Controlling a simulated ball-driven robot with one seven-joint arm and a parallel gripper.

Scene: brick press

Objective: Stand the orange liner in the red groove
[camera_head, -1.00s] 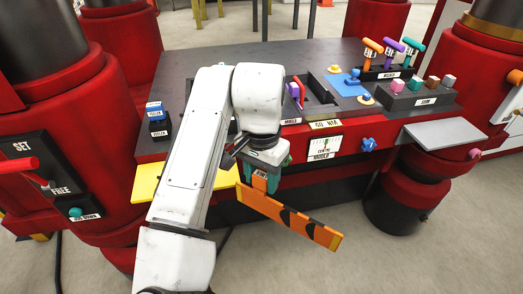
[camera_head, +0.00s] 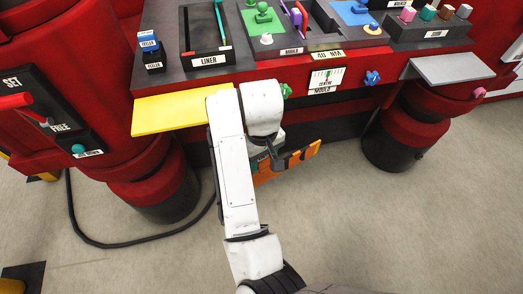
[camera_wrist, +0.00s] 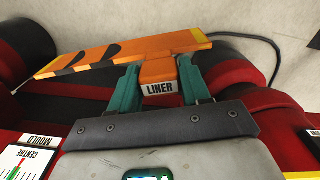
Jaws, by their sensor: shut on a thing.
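The orange liner is a long flat orange piece with black markings and a yellow end. In the wrist view the liner (camera_wrist: 125,52) is gripped by its block, labelled LINER, between the teal fingers of my gripper (camera_wrist: 158,85). In the head view the liner (camera_head: 300,158) hangs in front of the press, below the table edge, partly hidden by my arm; my gripper (camera_head: 262,160) is mostly hidden there too. A black tray labelled LINER (camera_head: 208,57) on the table holds a thin teal strip and a red piece. I cannot make out a red groove for certain.
A yellow shelf (camera_head: 180,108) juts out at the table's front left, and a grey shelf (camera_head: 448,68) at the right. Green and blue knobs (camera_head: 372,78) stick out of the front. A black hose (camera_head: 90,235) lies on the open floor.

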